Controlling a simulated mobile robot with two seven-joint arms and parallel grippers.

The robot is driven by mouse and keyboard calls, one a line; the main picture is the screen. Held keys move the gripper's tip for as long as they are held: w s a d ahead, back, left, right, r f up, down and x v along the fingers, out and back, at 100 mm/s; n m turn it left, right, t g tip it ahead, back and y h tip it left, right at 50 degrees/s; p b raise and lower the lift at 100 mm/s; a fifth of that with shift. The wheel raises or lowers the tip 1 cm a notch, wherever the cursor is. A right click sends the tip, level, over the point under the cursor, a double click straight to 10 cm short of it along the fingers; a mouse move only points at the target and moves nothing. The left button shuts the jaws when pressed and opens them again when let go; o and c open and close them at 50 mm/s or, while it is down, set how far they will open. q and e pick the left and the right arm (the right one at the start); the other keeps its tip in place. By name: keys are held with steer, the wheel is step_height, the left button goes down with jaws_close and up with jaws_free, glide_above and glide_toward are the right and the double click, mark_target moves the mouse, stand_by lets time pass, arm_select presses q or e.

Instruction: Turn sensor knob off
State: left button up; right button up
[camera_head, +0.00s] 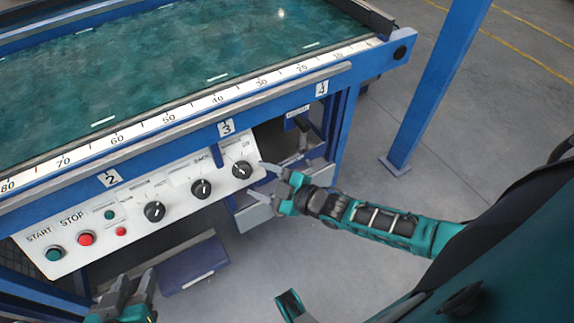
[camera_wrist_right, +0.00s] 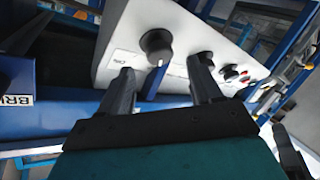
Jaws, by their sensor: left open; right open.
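The black rotary knob (camera_head: 241,170) at the right end of the white control panel (camera_head: 130,195) appears to be the sensor knob; its small label is hard to read. My right gripper (camera_head: 256,180) is open just to the right of this knob, its fingers toward the panel. In the right wrist view the knob (camera_wrist_right: 156,45) lies beyond and between the two spread fingertips (camera_wrist_right: 160,72), apart from them. A pale pointer mark shows on the knob's lower edge there. My left gripper (camera_head: 125,293) is open at the lower left, below the panel and away from the knobs.
Two more black knobs (camera_head: 201,189) (camera_head: 154,211) sit left on the panel. A green start button (camera_head: 54,253) and red stop button (camera_head: 86,239) are farther left. The blue table frame (camera_head: 225,129) overhangs the panel. A blue post (camera_head: 435,85) stands right; open floor (camera_head: 420,180) lies between.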

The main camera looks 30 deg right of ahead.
arm_select(q)
steer(key=shift+d+r+p, duration=0.1)
steer(key=shift+r+p, duration=0.85)
steer(key=shift+r, duration=0.15)
arm_select(e)
steer(key=v, duration=0.9)
steer(key=shift+s+r, duration=0.1)
arm_select(q)
steer(key=shift+y, duration=0.5)
steer(key=a+r+p, duration=0.1)
steer(key=p, duration=0.2)
steer(key=s+a+r+p, duration=0.1)
steer(key=r+p, duration=0.1)
steer(key=a+r+p, duration=0.1)
steer(key=p, duration=0.2)
steer(key=shift+s+r+p, duration=0.2)
steer(key=shift+s+p, duration=0.15)
arm_select(e)
steer(key=s+a+r+m+g+h, duration=0.3)
steer(key=s+r+m+h, duration=0.2)
steer(key=r+m, duration=0.4)
steer(key=shift+s+r+m, duration=0.2)
steer(key=shift+r+m, duration=0.1)
steer(key=shift+m, duration=0.1)
arm_select(q)
steer(key=shift+w, duration=0.1)
arm_select(e)
steer(key=shift+a, duration=0.1)
